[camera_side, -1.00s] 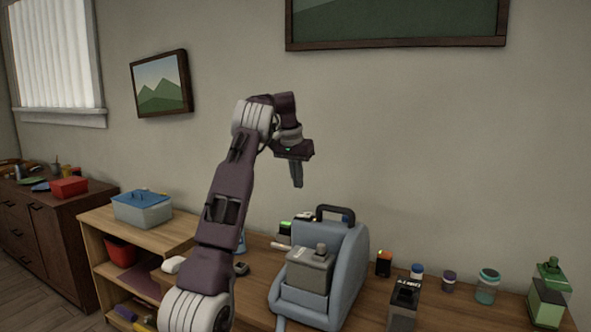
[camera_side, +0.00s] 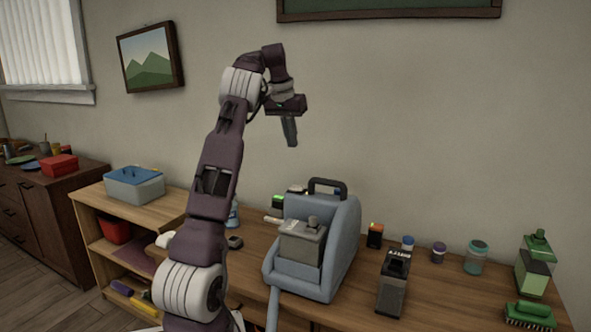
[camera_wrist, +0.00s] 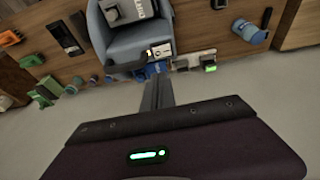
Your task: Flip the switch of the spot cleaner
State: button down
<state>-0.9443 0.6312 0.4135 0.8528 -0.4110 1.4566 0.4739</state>
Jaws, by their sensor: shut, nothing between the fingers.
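The spot cleaner (camera_side: 339,236) is a blue-grey machine with a dark top handle (camera_side: 328,183) and a grey tank (camera_side: 301,243) at its front. It stands upright on the wooden table. In the wrist view the spot cleaner (camera_wrist: 126,44) is at the top middle, seen from above. I cannot make out its switch clearly. My gripper (camera_side: 292,143) is shut and empty, pointing down in the air above the machine and apart from it. In the wrist view my gripper's fingers (camera_wrist: 158,92) reach up toward the machine's back edge.
A black device (camera_side: 393,283) stands right of the machine. Several jars, a green bottle (camera_side: 535,264) and a green brush (camera_side: 530,314) are further right. A blue-lidded box (camera_side: 134,184) is on the left shelf. The wall is close behind the table.

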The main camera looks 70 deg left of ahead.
aim_at(299, 188)
jog(key=x, duration=0.8)
jog(key=d+x, duration=0.1)
jog(key=x, duration=0.4)
jog(key=shift+s+a+f, duration=0.1)
jog(key=shift+s+f, duration=0.15)
jog(key=shift+f, duration=0.3)
jog(key=shift+w+f, duration=0.1)
jog(key=shift+f, duration=0.2)
jog(key=shift+s+a+r, duration=0.2)
jog(key=shift+s+a, duration=0.3)
jog(key=shift+s, duration=0.1)
